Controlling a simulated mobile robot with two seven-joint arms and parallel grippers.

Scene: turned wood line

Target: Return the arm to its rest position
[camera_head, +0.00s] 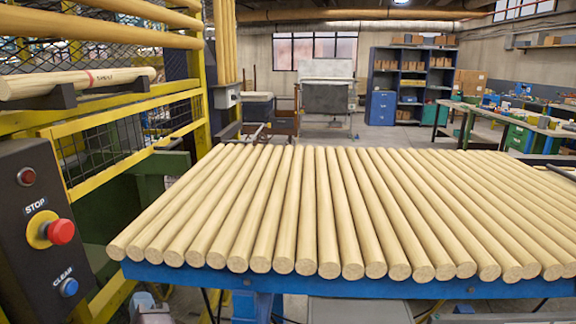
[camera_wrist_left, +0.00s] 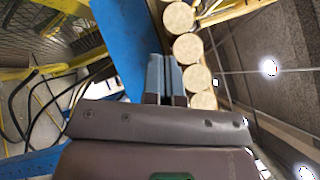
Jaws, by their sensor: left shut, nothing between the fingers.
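My left gripper (camera_head: 143,300) shows only in part at the bottom edge of the head view, low and in front of the left end of the blue-framed table (camera_head: 330,286). In the left wrist view its two fingers (camera_wrist_left: 165,77) are together, with nothing between them. The round ends of several wooden dowels (camera_wrist_left: 187,47) show just beyond the fingertips in that view. I cannot tell whether the fingers touch the blue edge or the dowels. My right gripper is not in view.
Several dowels lie side by side across the table. A control box (camera_head: 40,225) with a red stop button (camera_head: 61,231) and a blue clear button (camera_head: 68,287) stands at the left. Behind it is a yellow guard frame (camera_head: 130,150). Shelves and benches stand far back.

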